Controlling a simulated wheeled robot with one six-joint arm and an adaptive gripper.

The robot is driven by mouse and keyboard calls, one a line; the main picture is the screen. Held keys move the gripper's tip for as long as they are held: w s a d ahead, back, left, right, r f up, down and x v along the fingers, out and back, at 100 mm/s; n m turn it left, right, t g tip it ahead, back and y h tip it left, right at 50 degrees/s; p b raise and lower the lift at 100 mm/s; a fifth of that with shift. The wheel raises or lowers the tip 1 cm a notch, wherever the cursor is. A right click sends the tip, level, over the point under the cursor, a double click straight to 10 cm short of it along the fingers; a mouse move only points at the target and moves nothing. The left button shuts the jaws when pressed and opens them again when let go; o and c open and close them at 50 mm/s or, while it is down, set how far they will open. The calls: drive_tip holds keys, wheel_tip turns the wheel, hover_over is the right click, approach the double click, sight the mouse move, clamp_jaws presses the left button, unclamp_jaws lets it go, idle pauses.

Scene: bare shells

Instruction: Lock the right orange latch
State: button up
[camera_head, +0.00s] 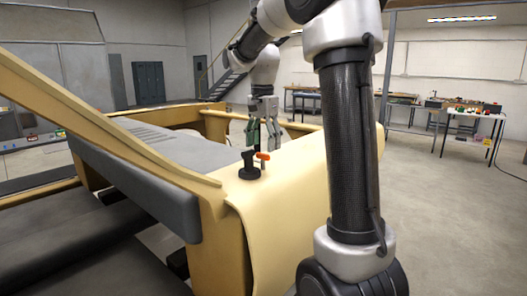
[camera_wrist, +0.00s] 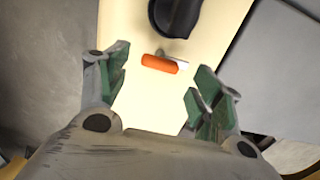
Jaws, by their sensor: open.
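The orange latch (camera_head: 262,156) is a small orange handle on the cream body shell (camera_head: 290,185), beside a black fitting (camera_head: 249,168). In the wrist view the orange latch (camera_wrist: 159,64) lies roughly crosswise, with a short metal end at its right. The black fitting (camera_wrist: 175,15) is just above it in that view. My gripper (camera_head: 263,142) is above the shell near the latch, pointing down. In the wrist view my gripper (camera_wrist: 160,90) is open, its green-padded fingers apart on either side below the latch. Nothing is between the fingers. I cannot see contact with the latch.
The cream shell's frame rail (camera_head: 100,125) slopes along the left, with grey seats (camera_head: 150,195) inside. Open concrete floor (camera_head: 450,210) lies to the right. Work tables (camera_head: 475,114) and stairs (camera_head: 228,84) stand far behind.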

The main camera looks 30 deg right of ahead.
sight(263, 154)
drive_tip(key=shift+f, duration=1.55)
drive_tip(key=c, duration=1)
